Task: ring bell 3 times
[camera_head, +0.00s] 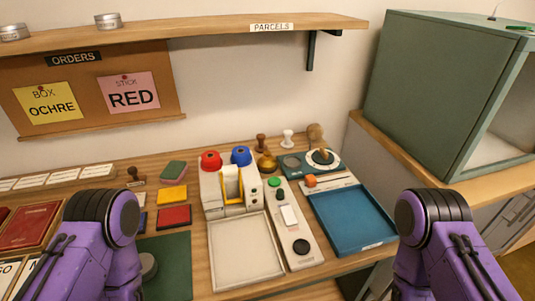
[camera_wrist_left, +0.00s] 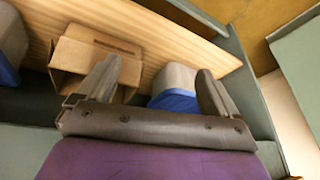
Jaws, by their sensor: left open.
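In the head view my two purple arms show at the lower left and lower right, but neither gripper is visible. The bell does not show in the left wrist view, so the left gripper is away from it.
The white machine (camera_head: 229,188), a grey panel with a green button (camera_head: 274,182) and a blue tray (camera_head: 352,219) crowd the table around the bell. Stamps stand behind it. A green cabinet (camera_head: 425,85) rises at right. A cardboard box (camera_wrist_left: 85,58) lies near my left gripper.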

